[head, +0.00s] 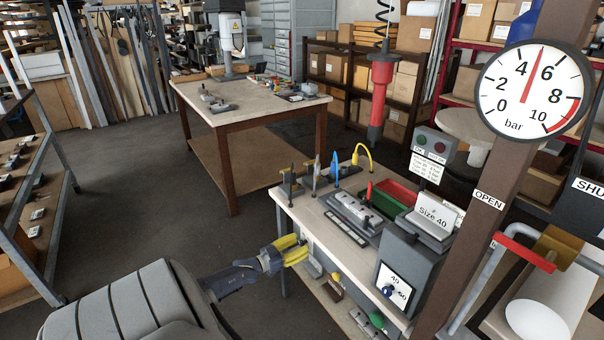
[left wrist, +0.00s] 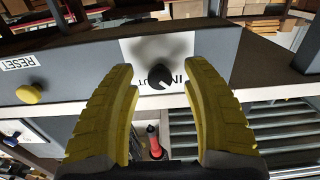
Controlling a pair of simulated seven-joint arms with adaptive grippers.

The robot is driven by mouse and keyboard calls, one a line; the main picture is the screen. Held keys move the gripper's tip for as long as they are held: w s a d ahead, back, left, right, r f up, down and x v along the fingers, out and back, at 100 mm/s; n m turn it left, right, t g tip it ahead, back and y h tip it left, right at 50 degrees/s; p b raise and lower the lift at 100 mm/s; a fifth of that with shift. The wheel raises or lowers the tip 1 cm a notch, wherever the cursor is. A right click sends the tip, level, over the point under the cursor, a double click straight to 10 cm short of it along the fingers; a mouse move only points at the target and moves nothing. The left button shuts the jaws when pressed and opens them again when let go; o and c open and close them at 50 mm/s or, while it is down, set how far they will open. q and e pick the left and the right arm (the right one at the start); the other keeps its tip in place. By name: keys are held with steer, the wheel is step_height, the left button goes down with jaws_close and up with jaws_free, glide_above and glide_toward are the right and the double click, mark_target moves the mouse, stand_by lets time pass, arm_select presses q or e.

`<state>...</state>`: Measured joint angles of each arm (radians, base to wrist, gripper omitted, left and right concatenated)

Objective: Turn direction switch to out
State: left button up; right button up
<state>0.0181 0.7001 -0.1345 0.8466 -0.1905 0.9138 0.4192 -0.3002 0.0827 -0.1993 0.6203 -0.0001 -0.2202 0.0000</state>
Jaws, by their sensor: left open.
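The direction switch is a black round knob (left wrist: 160,76) on a white label in the left wrist view. The letters "IN" show upside down right beside it; the rest of the label is partly covered, and I cannot tell which way the knob points. My left gripper (head: 297,250) has yellow fingers and is at the front edge of the near workbench. In the left wrist view its fingers (left wrist: 162,88) are spread, one on each side of the knob, with gaps between. The switch is not clearly visible in the head view. My right gripper is not in view.
A yellow button (left wrist: 29,94) beside a RESET label is on the same panel. A red tool (head: 381,90) hangs above the bench. A brown post with a gauge (head: 534,88) rises at right.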

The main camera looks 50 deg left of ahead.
arm_select(q)
steer(key=shift+w+d, duration=0.1)
steer(key=shift+w, duration=0.7)
jaws_close()
